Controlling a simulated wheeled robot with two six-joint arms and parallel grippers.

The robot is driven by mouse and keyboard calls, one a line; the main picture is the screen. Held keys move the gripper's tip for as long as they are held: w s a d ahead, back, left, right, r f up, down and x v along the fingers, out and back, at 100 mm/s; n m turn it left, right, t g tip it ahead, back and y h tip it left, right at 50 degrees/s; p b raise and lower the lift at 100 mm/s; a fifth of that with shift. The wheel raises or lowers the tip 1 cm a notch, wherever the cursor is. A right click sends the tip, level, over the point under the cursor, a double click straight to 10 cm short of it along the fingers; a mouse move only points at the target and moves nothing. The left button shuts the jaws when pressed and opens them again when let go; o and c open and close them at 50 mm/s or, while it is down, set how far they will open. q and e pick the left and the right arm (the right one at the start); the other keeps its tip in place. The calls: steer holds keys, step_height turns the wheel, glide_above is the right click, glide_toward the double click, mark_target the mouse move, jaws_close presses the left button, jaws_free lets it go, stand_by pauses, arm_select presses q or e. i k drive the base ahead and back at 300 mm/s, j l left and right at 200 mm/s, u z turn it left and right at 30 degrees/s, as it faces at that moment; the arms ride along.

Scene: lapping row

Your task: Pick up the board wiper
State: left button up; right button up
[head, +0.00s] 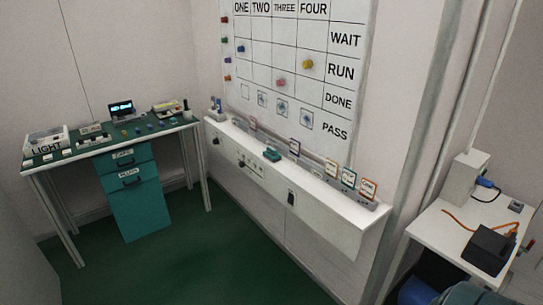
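A small teal block with a darker top, which looks like the board wiper (272,154), rests on the white ledge (312,187) below the wall board (292,58). It lies left of the ledge's middle, with clear white surface around its front. It is small in the picture, so its details are hard to tell. Neither of my grippers shows in the head view.
Small cards (348,179) stand along the ledge's right part. A green-topped desk (110,142) with teal drawers (136,200) stands at the left. A white side table (445,232) with a dark device (487,250) and orange cable is at the right. Green floor (215,255) lies open between.

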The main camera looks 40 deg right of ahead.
mark_target(270, 154)
steer(key=z, duration=1.75)
steer(key=i+j+z, duration=0.15)
steer(key=j+z, duration=0.15)
steer(key=z, duration=0.15)
steer(key=i+j+z, duration=0.1)
steer(key=j+z, duration=0.3)
steer(key=l, duration=0.1)
